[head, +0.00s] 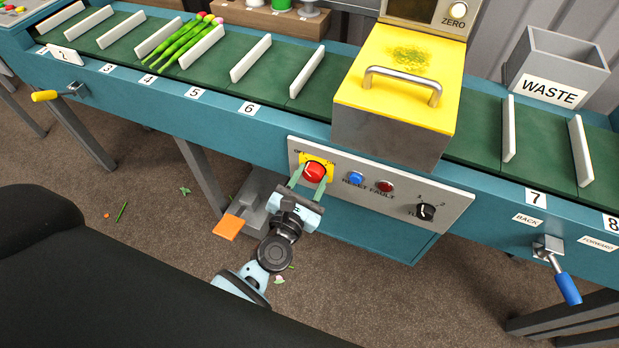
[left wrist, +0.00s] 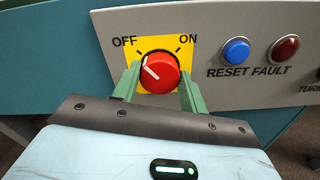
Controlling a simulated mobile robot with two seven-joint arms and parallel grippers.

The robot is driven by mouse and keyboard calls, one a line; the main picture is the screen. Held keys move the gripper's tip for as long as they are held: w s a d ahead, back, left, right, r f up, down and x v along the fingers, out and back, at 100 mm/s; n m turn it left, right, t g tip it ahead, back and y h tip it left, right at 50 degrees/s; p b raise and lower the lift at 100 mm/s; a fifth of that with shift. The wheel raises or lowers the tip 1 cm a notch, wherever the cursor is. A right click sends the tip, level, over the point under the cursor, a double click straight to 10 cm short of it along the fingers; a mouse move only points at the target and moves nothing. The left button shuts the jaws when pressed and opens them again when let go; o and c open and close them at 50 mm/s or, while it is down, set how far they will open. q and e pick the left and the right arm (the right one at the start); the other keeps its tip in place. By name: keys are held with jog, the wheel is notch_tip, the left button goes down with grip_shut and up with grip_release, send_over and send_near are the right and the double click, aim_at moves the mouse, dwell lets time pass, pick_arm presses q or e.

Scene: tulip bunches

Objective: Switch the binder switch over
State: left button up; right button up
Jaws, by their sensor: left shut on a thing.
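The binder switch is a red rotary knob (head: 314,172) on a yellow plate, set in a grey control panel (head: 455,204) on the front of the teal bench. In the left wrist view the red knob (left wrist: 159,72) has a white pointer line aimed up and left, toward OFF; ON is at the upper right. My left gripper (head: 308,180) has its green fingers on either side of the knob and is shut on it; the fingers also show in the left wrist view (left wrist: 158,86). My right gripper is not in view.
Right of the knob are a blue RESET button (head: 356,178), a dark red FAULT light (head: 384,187) and a black selector (head: 425,211). A yellow-topped box (head: 405,75) juts out above the panel. A blue-handled lever (head: 565,285) hangs at the right. Tulips (head: 183,42) lie on the belt.

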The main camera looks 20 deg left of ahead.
pick_arm(q)
jog(key=m+p, duration=0.1)
jog(key=m, duration=0.3)
jog(key=m+p, duration=0.1)
jog(key=m, duration=0.3)
jog(key=shift+m, duration=0.4)
jog(key=m+p, duration=0.1)
jog(key=m, duration=0.3)
jog(key=m+p, duration=0.1)
jog(key=m, duration=0.2)
jog(key=shift+m, duration=0.5)
jog(key=shift+f, duration=0.1)
jog(key=o, duration=1)
